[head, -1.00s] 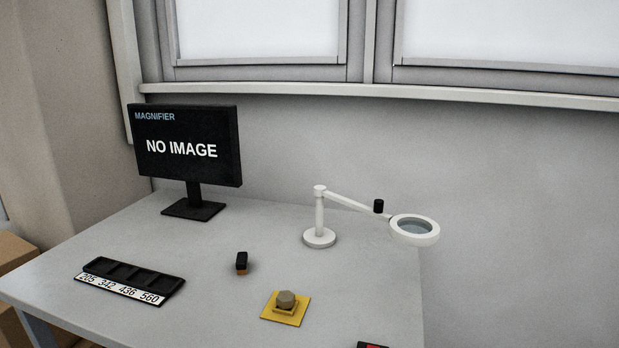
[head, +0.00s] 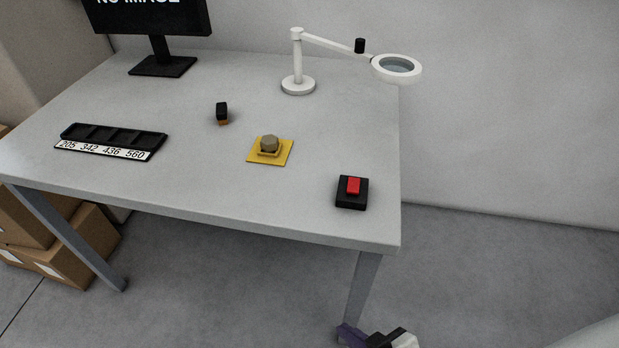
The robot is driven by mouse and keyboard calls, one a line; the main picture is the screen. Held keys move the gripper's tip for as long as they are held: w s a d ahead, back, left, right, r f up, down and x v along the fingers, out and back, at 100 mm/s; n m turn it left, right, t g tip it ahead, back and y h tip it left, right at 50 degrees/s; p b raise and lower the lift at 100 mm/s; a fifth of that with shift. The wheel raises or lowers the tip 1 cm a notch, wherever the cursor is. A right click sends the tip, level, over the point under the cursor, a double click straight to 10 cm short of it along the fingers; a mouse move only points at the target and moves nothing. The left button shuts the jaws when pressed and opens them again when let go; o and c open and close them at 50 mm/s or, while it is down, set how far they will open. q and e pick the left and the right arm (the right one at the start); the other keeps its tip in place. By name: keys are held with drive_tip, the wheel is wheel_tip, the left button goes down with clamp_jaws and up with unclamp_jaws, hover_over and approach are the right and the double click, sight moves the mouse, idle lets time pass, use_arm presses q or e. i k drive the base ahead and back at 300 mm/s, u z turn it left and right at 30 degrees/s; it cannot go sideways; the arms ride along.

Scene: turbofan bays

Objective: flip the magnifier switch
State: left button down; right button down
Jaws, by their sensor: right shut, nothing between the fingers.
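A black box with a red rocker, which looks like the switch (head: 352,192), sits near the front right corner of the table. The magnifier (head: 397,68), a white ring lens on a jointed arm, stands at the back right of the table, with its lens out past the right edge. The black monitor (head: 150,17) is at the back left, its top cut off; the visible text reads as part of "NO IMAGE". My right gripper (head: 352,334) is shut and empty at the bottom edge, below the switch in the picture and only partly in view. My left gripper is not in view.
A yellow plate (head: 283,158) with a round knob-like part, a small black and orange object (head: 222,113) and a black numbered tray (head: 103,152) lie on the grey table (head: 200,185). Cardboard boxes (head: 85,240) stand below left. The tabletop around the switch is clear.

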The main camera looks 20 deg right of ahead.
sight(353, 184)
drive_tip(key=u, duration=0.25)
drive_tip(key=k, duration=1)
drive_tip(key=z, duration=1.1)
drive_tip(key=i, duration=0.55)
